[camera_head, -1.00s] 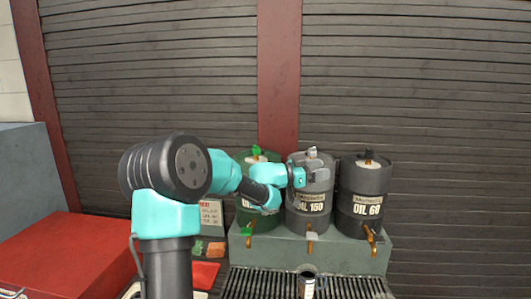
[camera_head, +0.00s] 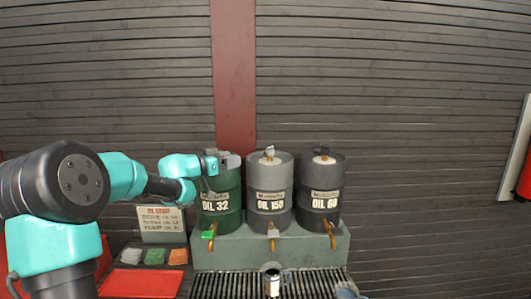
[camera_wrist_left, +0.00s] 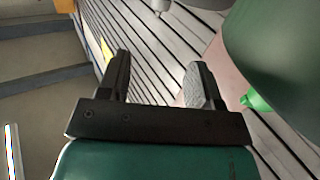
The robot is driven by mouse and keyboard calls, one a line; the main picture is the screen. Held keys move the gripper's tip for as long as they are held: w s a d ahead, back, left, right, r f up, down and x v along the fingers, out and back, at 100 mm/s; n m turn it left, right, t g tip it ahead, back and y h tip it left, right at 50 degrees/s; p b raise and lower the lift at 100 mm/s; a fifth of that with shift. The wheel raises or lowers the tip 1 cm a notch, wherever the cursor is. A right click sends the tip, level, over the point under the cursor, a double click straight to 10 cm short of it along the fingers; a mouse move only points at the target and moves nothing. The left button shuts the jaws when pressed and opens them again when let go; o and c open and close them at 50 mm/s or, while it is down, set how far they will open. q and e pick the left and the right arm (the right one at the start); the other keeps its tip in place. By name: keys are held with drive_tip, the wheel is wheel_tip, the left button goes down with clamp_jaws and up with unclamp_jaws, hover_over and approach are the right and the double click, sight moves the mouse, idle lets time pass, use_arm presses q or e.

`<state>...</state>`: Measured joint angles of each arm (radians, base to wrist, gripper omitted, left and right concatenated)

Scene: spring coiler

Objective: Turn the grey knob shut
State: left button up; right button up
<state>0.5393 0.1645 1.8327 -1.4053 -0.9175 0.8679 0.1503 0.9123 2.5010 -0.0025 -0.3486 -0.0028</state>
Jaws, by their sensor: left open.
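The grey drum marked OIL 150 (camera_head: 267,175) stands in the middle of three drums. A grey knob (camera_head: 269,152) sits on its top, and a brass tap with a grey handle (camera_head: 273,234) is at its foot. My left gripper (camera_head: 228,163) is in front of the upper part of the green OIL 32 drum (camera_head: 231,190), left of the grey knob. It hides that drum's top fitting. In the left wrist view the gripper (camera_wrist_left: 158,68) is open with nothing between its fingers, and a green handle (camera_wrist_left: 255,101) shows to the right. My right gripper cannot be made out.
The dark OIL 68 drum (camera_head: 322,176) stands to the right. The drums rest on a grey-green block (camera_head: 340,247) behind a slatted grate (camera_head: 225,288) with a small container (camera_head: 272,283). A sign (camera_head: 160,222) and red tray (camera_head: 140,286) are to the left.

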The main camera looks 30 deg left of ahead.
sight(267, 151)
use_arm(q)
drive_tip(key=x, duration=1.4)
drive_tip(key=shift+w+d, duration=0.15)
drive_tip(key=shift+w, duration=0.25)
drive_tip(key=shift+c, duration=0.4)
drive_tip(key=c, duration=0.8)
